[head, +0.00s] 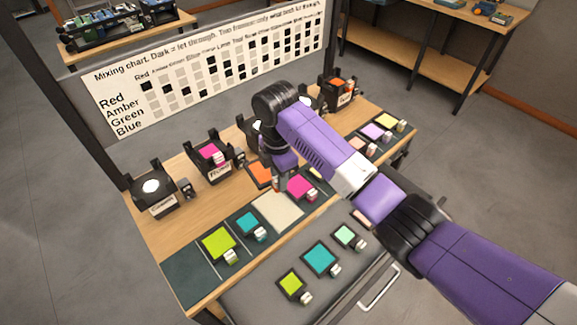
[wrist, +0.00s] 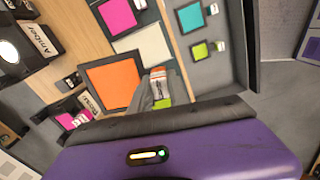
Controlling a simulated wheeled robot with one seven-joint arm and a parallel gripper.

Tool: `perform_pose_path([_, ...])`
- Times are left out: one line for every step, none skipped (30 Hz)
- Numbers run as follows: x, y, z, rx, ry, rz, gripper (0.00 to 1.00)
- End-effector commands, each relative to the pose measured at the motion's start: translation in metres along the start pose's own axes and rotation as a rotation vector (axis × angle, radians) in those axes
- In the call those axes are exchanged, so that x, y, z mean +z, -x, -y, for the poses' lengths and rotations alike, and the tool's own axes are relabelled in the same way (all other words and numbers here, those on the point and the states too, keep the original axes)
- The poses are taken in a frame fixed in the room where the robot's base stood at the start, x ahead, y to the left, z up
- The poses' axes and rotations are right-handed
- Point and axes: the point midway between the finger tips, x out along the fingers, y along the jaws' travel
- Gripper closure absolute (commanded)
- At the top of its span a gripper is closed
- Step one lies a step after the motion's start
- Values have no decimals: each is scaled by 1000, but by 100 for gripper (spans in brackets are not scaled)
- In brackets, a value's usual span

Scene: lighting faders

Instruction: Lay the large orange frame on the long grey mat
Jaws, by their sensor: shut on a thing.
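The large orange frame (head: 260,174) has a dark border and a pale handle, which shows in the wrist view (wrist: 158,74). My gripper (head: 279,183) is shut on this handle, and the orange panel (wrist: 112,86) lies to the left of the fingers in the wrist view. The frame is over the wooden table behind the cream patch; whether it touches the table I cannot tell. A long dark grey mat (head: 183,275) runs along the front of the table. It carries lime (head: 218,243), teal (head: 251,225) and magenta (head: 301,187) frames beside the cream patch (head: 277,209).
A grey drawer (head: 262,305) in front holds lime, teal and mint frames. Black lamps, including one at the left (head: 153,191), stand along the back. One holds a magenta frame (head: 209,154). Mauve (head: 375,131) and yellow frames lie right. A mixing chart (head: 205,75) stands behind.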

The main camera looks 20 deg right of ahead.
Motion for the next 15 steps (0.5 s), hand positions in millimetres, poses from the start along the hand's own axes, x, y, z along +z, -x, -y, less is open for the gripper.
perform_pose_path([12,6,-1,1,46,3,100])
perform_pose_path([16,6,0,0,73,2,100])
perform_pose_path([21,7,0,1,102,2,100])
perform_pose_path([23,7,0,0,120,1,100])
perform_pose_path([25,7,0,0,133,0,100])
perform_pose_path([27,6,0,1,147,0,100])
perform_pose_path([28,6,0,1,153,0,100])
perform_pose_path([28,4,0,1,157,0,100])
perform_pose_path([28,2,0,1,161,0,100])
perform_pose_path([28,0,0,1,162,-1,100])
perform_pose_path([28,-2,0,1,161,-1,100])
perform_pose_path([28,-6,0,1,161,-1,100])
perform_pose_path([28,-8,0,1,160,-1,100])
perform_pose_path([28,-11,0,1,160,-1,100])
perform_pose_path([28,-15,0,1,159,-1,100])
